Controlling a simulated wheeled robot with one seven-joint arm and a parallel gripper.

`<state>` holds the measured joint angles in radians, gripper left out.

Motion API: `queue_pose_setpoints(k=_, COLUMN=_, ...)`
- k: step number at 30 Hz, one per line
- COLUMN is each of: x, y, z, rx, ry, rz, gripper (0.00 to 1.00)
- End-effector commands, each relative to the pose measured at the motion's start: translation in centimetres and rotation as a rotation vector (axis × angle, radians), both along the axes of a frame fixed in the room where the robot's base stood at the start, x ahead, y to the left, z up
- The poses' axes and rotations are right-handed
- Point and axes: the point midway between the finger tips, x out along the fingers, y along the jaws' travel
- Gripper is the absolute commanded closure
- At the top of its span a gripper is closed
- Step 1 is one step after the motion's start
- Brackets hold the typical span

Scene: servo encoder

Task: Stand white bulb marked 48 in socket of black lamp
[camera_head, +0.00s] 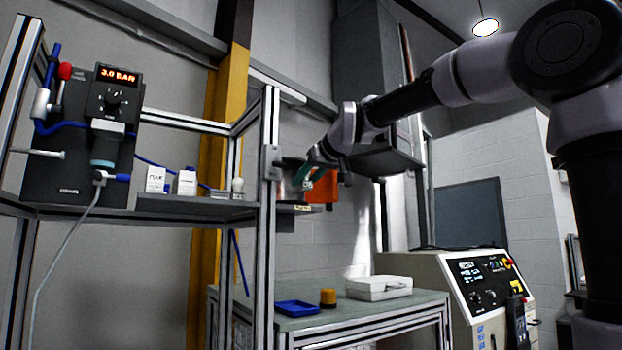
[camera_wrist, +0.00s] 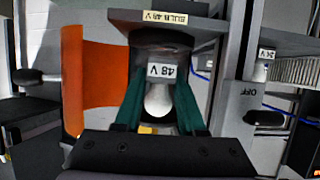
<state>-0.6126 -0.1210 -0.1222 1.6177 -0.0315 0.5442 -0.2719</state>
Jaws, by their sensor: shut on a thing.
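The lettering appears upside down in this view. In the head view my gripper (camera_head: 300,180) is at the shelf frame's right post; the bulb is not clear there.
An orange part (camera_wrist: 88,80) stands close beside my gripper; it also shows in the head view (camera_head: 322,192). A "24 V" label (camera_wrist: 266,54) is at right in the wrist view. White boxes (camera_head: 186,182) stand on the shelf (camera_head: 195,207). A blue tray (camera_head: 297,308) lies on the bench below.

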Motion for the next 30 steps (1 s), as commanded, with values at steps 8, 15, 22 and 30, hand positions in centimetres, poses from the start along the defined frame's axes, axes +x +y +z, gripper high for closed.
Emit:
queue_pose_setpoints(k=8, x=2.5, y=1.5, z=-0.1, rx=0.001, ry=0.000, rz=0.000, gripper=1.00)
queue_pose_setpoints(k=15, x=4.5, y=2.8, z=-0.2, rx=-0.001, ry=0.000, rz=0.000, gripper=1.00)
queue_pose_setpoints(k=22, x=6.5, y=3.9, z=-0.2, rx=0.001, ry=0.000, rz=0.000, gripper=1.00)
queue_pose_setpoints(k=30, x=7.4, y=4.5, z=-1.2, rx=0.001, ry=0.000, rz=0.000, gripper=1.00)
